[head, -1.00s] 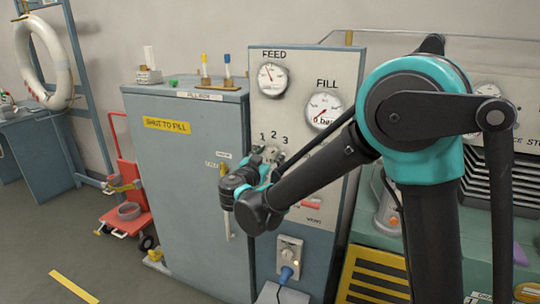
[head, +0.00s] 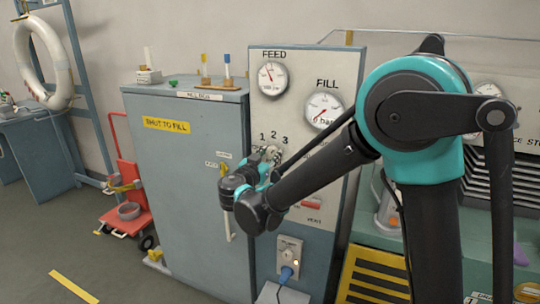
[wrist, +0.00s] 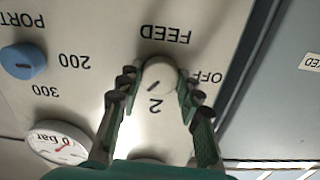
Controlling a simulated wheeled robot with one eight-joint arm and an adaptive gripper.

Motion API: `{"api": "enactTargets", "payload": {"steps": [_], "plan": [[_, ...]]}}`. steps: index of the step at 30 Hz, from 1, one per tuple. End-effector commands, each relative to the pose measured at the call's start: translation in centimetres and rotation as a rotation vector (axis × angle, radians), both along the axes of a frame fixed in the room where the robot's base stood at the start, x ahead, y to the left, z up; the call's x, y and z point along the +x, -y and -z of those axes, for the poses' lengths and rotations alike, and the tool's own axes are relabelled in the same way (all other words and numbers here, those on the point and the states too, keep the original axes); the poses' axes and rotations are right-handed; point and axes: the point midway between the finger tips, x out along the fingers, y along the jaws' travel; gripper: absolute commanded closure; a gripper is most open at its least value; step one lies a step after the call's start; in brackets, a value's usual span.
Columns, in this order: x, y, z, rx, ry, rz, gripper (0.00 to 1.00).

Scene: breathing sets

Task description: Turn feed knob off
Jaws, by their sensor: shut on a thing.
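The feed knob (wrist: 158,76) is a round, pale knob on the panel, below an upside-down FEED label in the wrist view. A short dark line on the knob's face slants toward the lower left, on the side of the 2. My gripper (wrist: 159,88) is shut on the knob, with one finger on each side. In the head view my gripper (head: 262,168) is at the panel, under the numbers 1, 2 and 3, and mostly hides the knob.
A blue knob (wrist: 22,61) and a pressure gauge (wrist: 58,143) are on the same panel in the wrist view. The grey cabinet (head: 190,190) stands close left of my gripper. A socket with a blue plug (head: 288,262) is below it.

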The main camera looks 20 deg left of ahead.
Motion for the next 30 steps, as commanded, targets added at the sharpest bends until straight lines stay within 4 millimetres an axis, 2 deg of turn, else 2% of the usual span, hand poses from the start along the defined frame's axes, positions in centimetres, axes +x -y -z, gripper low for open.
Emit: {"api": "enactTargets", "payload": {"steps": [30], "plan": [[-0.02,-0.15,0.07,-0.929,-0.073,-0.001,0.94]]}}
